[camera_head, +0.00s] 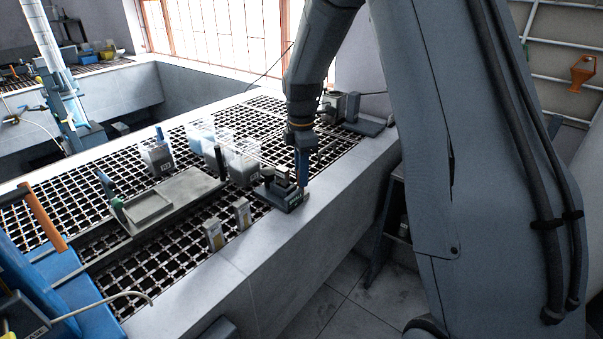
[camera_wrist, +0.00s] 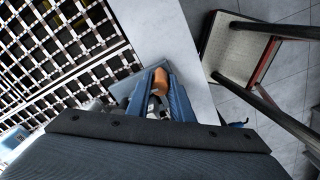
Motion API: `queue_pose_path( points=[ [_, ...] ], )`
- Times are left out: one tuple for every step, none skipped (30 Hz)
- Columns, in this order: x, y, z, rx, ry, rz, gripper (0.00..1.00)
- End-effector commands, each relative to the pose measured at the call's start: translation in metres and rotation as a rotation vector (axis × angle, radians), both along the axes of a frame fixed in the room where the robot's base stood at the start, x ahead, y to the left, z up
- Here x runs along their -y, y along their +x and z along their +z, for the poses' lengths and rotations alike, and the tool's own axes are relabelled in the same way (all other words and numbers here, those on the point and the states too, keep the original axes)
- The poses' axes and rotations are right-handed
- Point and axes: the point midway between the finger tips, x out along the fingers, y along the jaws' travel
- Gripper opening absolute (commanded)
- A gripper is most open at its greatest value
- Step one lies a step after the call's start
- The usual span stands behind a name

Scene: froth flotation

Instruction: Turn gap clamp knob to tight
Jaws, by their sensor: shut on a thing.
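The gap clamp (camera_head: 279,190) is a small dark device with a pale label on its base, near the front edge of the grating bench. My gripper (camera_head: 302,182) comes down from above at its right side. In the wrist view my gripper's blue fingers (camera_wrist: 166,98) are close together around an orange-brown knob (camera_wrist: 160,80). The fingers are shut on this knob. Grey parts of the clamp body (camera_wrist: 122,90) show beside the fingers. In the head view the knob is hidden by the fingers, and its turn position cannot be told.
The bench top is open grating (camera_head: 180,150) with a pale concrete edge (camera_head: 260,235). Two small labelled boxes (camera_head: 213,235) stand left of the clamp, with clear containers (camera_head: 243,165) behind it. A grey tray (camera_head: 150,207) lies further left. A stool (camera_wrist: 240,55) stands beside the bench.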

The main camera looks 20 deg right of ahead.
Motion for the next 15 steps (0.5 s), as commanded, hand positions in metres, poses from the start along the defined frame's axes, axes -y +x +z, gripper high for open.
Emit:
queue_pose_path(
  points=[
    [0.0,0.0,0.0008,0.0,0.0,-0.031,0.0],
    [0.0,0.0001,0.0008,0.0,0.0,-0.054,0.0],
    [0.0,0.0001,0.0009,0.0,0.0,-0.087,0.0],
    [0.0,0.0002,0.0009,0.0,0.0,-0.113,0.0],
    [0.0,0.0002,0.0009,0.0,0.0,-0.139,0.0],
    [0.0,0.0002,0.0009,0.0,-0.001,-0.176,0.0],
    [0.0,0.0002,0.0009,0.0,-0.001,-0.204,0.0],
    [0.0,0.0003,0.0009,0.0,0.0,-0.232,0.0],
    [0.0,0.0003,0.0009,0.0,0.0,-0.271,0.0],
    [0.0,0.0003,0.0009,0.0,0.0,-0.3,0.0],
    [0.0,0.0004,0.0009,0.0,0.0,-0.328,0.0],
    [0.0,0.0004,0.0009,0.0,0.0,-0.367,0.0],
    [0.0,0.0004,0.0009,0.001,0.0,-0.395,0.0],
    [0.0001,0.0004,0.0009,0.0,0.0,-0.424,0.0],
    [0.0001,0.0005,0.0009,0.001,-0.001,-0.462,0.0]
  ],
)
